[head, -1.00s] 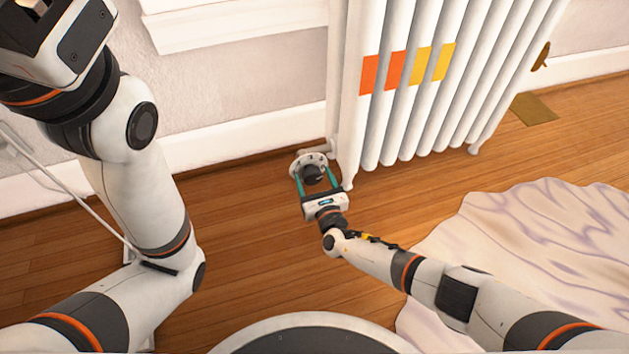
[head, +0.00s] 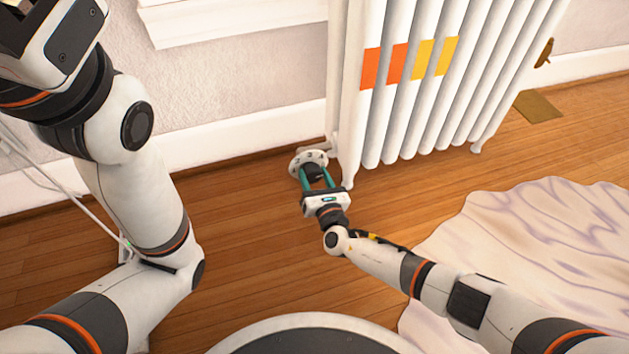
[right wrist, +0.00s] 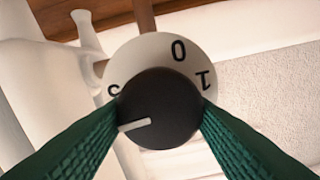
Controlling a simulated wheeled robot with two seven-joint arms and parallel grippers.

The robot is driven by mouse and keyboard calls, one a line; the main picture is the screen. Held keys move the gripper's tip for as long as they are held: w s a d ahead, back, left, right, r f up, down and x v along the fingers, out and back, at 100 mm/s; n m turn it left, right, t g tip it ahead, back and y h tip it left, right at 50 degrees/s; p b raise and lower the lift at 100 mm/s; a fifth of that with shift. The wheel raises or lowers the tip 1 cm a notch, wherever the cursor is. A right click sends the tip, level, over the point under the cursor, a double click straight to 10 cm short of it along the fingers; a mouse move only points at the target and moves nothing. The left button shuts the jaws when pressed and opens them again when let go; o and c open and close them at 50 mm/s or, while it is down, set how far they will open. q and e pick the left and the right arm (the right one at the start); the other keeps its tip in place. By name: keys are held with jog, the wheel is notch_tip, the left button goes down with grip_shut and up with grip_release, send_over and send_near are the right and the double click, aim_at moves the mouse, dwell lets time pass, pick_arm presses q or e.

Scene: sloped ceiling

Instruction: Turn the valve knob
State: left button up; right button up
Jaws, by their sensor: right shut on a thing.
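The valve knob (head: 315,170) is a dark round knob in front of a white numbered dial (head: 300,160), low at the left end of the radiator. In the right wrist view the black knob (right wrist: 158,108) has a white pointer line aimed left and slightly down, below a partly covered digit on the dial (right wrist: 160,52); 0 and 1 also show. My right gripper (head: 316,178) has its green fingers on both sides of the knob and is shut on it.
The white radiator (head: 385,120) with orange and yellow patches rises right behind the knob. A pale crumpled cloth (head: 540,245) lies on the floor at right. A white cable (head: 85,215) runs behind my left arm. The wooden floor between my arms is clear.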

jog(key=m+b, duration=0.2)
jog(key=m, duration=0.1)
jog(key=shift+f+b, duration=0.25)
jog(key=shift+b, duration=0.05)
jog(key=shift+r+m+b, duration=0.1)
jog(key=shift+m+b, duration=0.5)
jog(key=shift+m, duration=0.1)
jog(key=shift+d, duration=0.1)
jog(key=o, duration=1)
jog(key=shift+r, duration=0.1)
jog(key=shift+c, duration=0.2)
jog(key=p+v, duration=0.5)
jog(key=v, duration=0.7)
jog(key=shift+p, duration=0.3)
